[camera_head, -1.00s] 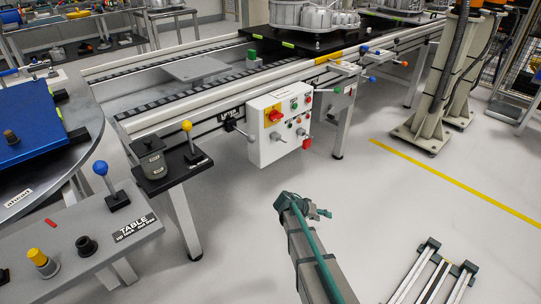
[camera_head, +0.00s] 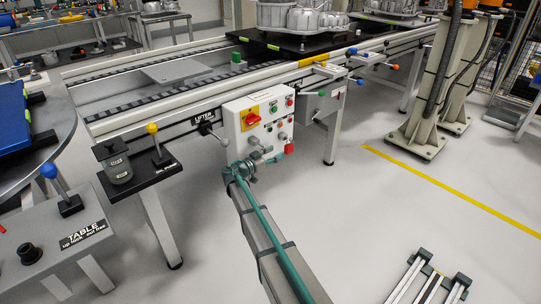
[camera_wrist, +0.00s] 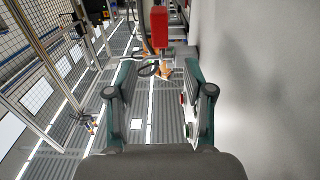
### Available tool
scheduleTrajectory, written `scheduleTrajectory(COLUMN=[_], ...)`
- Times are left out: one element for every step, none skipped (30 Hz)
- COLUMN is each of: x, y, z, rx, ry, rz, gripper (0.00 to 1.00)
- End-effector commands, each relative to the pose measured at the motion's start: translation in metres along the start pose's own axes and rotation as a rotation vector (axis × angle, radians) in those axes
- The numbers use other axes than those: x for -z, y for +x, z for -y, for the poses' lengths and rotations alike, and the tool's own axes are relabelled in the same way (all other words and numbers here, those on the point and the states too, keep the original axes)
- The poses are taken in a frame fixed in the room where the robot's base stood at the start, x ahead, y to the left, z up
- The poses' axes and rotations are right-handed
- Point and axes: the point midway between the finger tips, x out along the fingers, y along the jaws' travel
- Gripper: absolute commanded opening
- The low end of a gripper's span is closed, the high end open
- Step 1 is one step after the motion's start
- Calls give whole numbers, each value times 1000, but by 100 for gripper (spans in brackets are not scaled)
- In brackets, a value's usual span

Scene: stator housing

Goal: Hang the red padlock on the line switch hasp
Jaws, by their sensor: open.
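The white control box (camera_head: 243,132) hangs on the conveyor's front side. Its yellow plate carries a red rotary switch (camera_head: 250,119); the hasp is too small to make out. A red block, seemingly the padlock (camera_head: 289,148), is at the box's lower right corner. In the wrist view the red block (camera_wrist: 158,27) is upright, ahead of my fingertips, with a grey stem or bar below it. My gripper (camera_head: 269,158) is in front of the box's lower part, near the red block. In the wrist view my gripper (camera_wrist: 157,72) is open, with nothing between its fingers.
Box buttons and knobs (camera_head: 275,112) lie close to my gripper. A lever (camera_head: 207,127) projects left of the box, and a blue-knobbed lever (camera_head: 49,172) stands on the table panel. A grey-beige column (camera_head: 428,90) stands right. The floor (camera_head: 350,215) between is clear.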

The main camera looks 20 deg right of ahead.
Motion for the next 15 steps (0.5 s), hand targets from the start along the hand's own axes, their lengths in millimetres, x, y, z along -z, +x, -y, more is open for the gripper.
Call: scheduleTrajectory(x=[-1, -1, -1, -1, -1, -1, -1, -1, -1, -1, -1, -1, -1, -1, -1], y=[7, 11, 17, 22, 27, 34, 39, 44, 50, 56, 60, 66, 70, 74, 79], z=[0, 1, 1, 1, 1, 1, 1, 1, 1, 1, 1, 1, 1, 1, 1], rx=[-1, -1, -2, -2, -3, -2, -2, -2, -3, -2, -2, -1, -2, -2, -2], ry=[0, -1, -1, -1, -1, -2, -2, -2, -2, -2, -2, -2, -2, -2, -3], rz=[0, 0, 0, 0, 0, 0, 0, 0, 0, 0, 0, 0, 0, 0, 0], gripper=[52, 52, 52, 52, 52, 52, 52, 52, 52, 52, 52, 52, 52, 52, 52])
